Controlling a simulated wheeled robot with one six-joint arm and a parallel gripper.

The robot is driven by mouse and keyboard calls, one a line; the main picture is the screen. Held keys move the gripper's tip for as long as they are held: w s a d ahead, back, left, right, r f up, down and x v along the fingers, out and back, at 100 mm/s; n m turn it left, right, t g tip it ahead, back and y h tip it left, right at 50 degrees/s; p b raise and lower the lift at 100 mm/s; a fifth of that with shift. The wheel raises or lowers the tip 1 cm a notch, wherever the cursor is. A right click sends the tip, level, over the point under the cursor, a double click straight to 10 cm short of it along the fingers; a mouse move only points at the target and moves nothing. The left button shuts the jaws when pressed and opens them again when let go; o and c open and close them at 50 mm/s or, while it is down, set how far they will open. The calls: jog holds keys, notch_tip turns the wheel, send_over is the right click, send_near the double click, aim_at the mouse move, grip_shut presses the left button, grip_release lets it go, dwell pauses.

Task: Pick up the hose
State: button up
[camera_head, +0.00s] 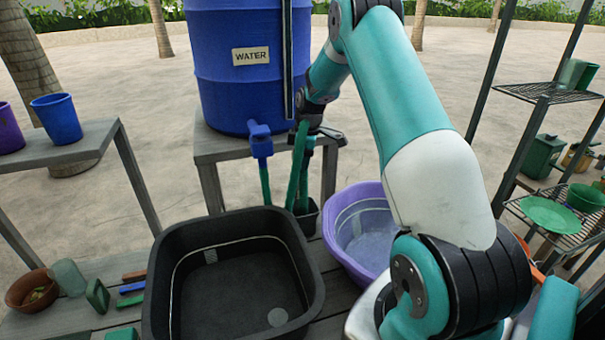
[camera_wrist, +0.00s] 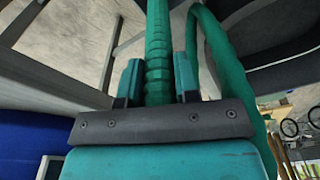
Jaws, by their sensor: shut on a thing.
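The green hose (camera_head: 296,170) hangs below my gripper (camera_head: 306,127) in the head view, in front of the table under the water barrel. Another green length runs down from the blue tap (camera_head: 259,131). In the wrist view, the ribbed hose (camera_wrist: 158,45) passes between the two teal fingers of my gripper (camera_wrist: 158,75), which is shut on it. A second green length curves past the right finger. The lower end of the hose is hidden around a small dark pot (camera_head: 305,215). The fingertips are too small to make out in the head view.
The blue water barrel (camera_head: 225,70) stands close behind my gripper. A black basin (camera_head: 165,285) and a purple basin (camera_head: 375,190) sit below on the slatted bench. Cups stand on a table at left, and a rack (camera_head: 535,92) stands at right.

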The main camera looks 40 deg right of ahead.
notch_tip(320, 180, up, 26)
jog(key=p, duration=0.6)
jog(key=shift+p, duration=0.4)
jog(key=shift+f, duration=0.15)
dwell(0.8)
jog(key=s+a+f+y+b, duration=0.2)
jog(key=a+f, duration=0.3)
jog(key=f, duration=0.5)
jog(key=s+a+f+y+b, duration=0.2)
jog(key=a+f, duration=0.3)
jog(key=f, duration=0.5)
jog(key=s+a+f+y+b, duration=0.1)
jog(key=a+f, duration=0.4)
jog(key=f, duration=0.6)
jog(key=shift+s+y+b, duration=0.4)
jog(key=shift+s+b, duration=0.45)
jog(key=shift+s, duration=0.05)
